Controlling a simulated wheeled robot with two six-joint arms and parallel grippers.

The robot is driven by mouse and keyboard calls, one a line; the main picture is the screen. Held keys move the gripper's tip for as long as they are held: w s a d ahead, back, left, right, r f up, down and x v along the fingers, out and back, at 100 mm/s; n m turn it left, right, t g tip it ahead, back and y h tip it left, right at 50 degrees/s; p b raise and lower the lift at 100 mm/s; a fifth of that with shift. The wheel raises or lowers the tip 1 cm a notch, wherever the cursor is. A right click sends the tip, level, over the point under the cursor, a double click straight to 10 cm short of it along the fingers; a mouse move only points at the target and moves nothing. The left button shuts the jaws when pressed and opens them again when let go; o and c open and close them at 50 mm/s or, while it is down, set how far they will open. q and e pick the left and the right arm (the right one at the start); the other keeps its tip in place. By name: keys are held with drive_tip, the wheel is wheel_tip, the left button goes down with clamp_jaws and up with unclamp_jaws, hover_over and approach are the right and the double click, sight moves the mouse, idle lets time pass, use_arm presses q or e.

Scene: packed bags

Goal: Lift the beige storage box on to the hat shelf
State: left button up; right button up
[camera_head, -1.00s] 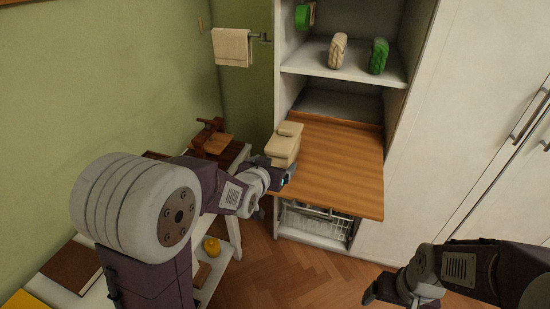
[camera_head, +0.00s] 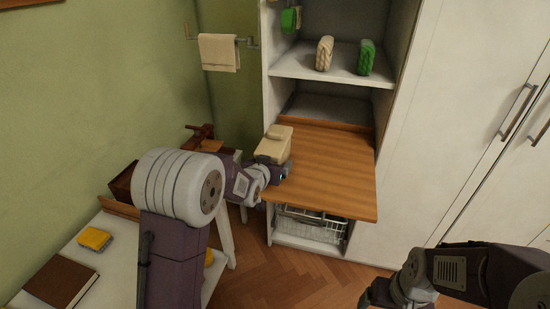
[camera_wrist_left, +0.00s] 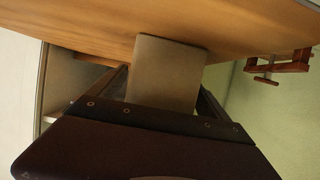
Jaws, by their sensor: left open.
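The beige storage box (camera_head: 273,147) stands at the left edge of the wooden pull-out board, with a smaller raised part on top. My left gripper (camera_head: 277,175) is open at the box's near side, low against it. In the left wrist view the box (camera_wrist_left: 165,72) shows between the two spread fingers; I cannot tell whether they touch it. A white shelf (camera_head: 345,73) in the cabinet above the board holds a beige roll (camera_head: 324,54) and a green roll (camera_head: 366,58). My right gripper (camera_head: 376,294) is away at the bottom right; its jaws are unclear.
The wooden board (camera_head: 325,170) is bare right of the box. A wire basket (camera_head: 312,226) sits below it. White cabinet doors (camera_head: 450,120) close the right side. A white table (camera_head: 110,262) with a book (camera_head: 62,282) and yellow cloth (camera_head: 94,239) stands left.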

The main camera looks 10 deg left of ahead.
sight(289, 139)
use_arm(q)
drive_tip(key=shift+r, duration=0.1)
drive_tip(key=shift+s, duration=0.1)
drive_tip(key=c, duration=1.5)
drive_tip(key=shift+o, duration=0.2)
drive_tip(key=shift+r+p, duration=0.6)
drive_tip(key=shift+r, duration=1.35)
drive_tip(key=shift+d+r, duration=0.2)
drive_tip(key=shift+r, duration=0.1)
drive_tip(key=w+d+r+p, duration=0.1)
drive_tip(key=d, duration=0.1)
drive_tip(key=w+d+r+p, duration=0.1)
drive_tip(key=w+d+r, duration=0.1)
drive_tip(key=shift+d+r, duration=0.1)
drive_tip(key=shift+r, duration=0.05)
drive_tip(key=w+d+r+p, duration=0.3)
drive_tip(key=d+p, duration=0.2)
drive_tip(key=shift+w+r, duration=0.2)
drive_tip(key=shift+w, duration=0.1)
